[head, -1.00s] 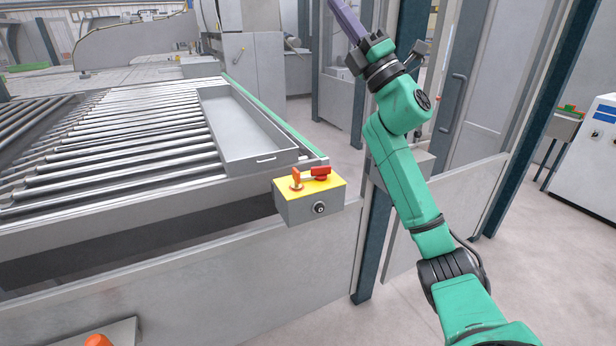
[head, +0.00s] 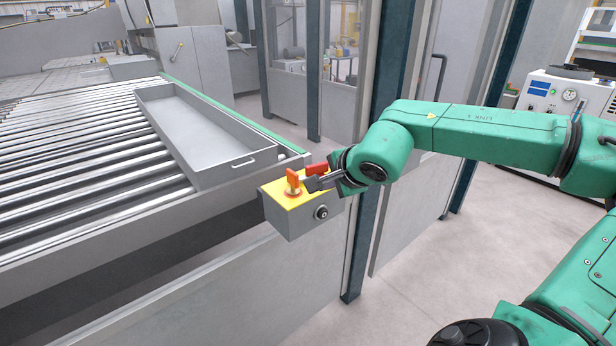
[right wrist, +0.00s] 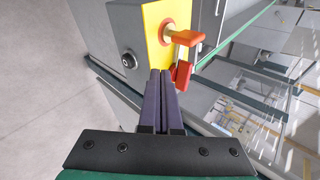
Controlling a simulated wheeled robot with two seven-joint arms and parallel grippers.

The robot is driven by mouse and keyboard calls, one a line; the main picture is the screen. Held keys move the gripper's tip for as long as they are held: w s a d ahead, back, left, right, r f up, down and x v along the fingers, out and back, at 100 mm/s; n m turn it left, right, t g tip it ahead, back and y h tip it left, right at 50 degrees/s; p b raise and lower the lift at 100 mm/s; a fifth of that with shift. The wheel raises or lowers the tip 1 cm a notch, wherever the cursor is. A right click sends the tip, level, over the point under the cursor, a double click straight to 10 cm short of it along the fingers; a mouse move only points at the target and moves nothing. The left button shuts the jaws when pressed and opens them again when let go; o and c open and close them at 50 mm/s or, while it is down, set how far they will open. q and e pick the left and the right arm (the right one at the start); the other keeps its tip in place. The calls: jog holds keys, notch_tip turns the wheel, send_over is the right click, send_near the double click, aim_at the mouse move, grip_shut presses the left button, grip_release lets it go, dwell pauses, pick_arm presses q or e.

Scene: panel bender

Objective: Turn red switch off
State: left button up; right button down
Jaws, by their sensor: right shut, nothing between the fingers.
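The red switch (head: 292,182) stands on the yellow top of a grey control box (head: 291,220) at the corner of the roller table. A second red part (head: 316,169) sits behind it, partly hidden by my right gripper. My right gripper (head: 309,185) is shut and empty, its fingertips beside the switch on its right; I cannot tell whether they touch. In the right wrist view the shut fingers (right wrist: 161,74) point at the yellow face, close to the lower red part (right wrist: 182,74), with the orange-red switch handle (right wrist: 182,36) above. My left gripper is not in view.
A roller table (head: 80,150) with a grey tray (head: 200,140) lies left of the box. A dark blue post (head: 362,240) stands right behind the box. Open floor (head: 400,290) lies at the lower right.

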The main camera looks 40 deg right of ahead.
aim_at(308, 173)
jog(key=w+f, duration=0.1)
jog(key=w, duration=0.1)
jog(key=w+f+p, duration=0.1)
jog(key=w, duration=0.1)
jog(key=w+d+f+p, duration=0.1)
jog(key=w, duration=0.1)
jog(key=shift+w+f, duration=0.2)
jog(key=shift+w+d+p, duration=0.1)
jog(key=shift+w+p, duration=0.2)
jog(key=shift+p, duration=0.2)
jog(key=shift+w+d+f, duration=0.15)
jog(key=shift+w+d, duration=0.15)
jog(key=shift+w, duration=0.3)
jog(key=shift+w+f+p, duration=0.1)
jog(key=shift+w+p, duration=0.05)
jog(key=shift+p, duration=0.15)
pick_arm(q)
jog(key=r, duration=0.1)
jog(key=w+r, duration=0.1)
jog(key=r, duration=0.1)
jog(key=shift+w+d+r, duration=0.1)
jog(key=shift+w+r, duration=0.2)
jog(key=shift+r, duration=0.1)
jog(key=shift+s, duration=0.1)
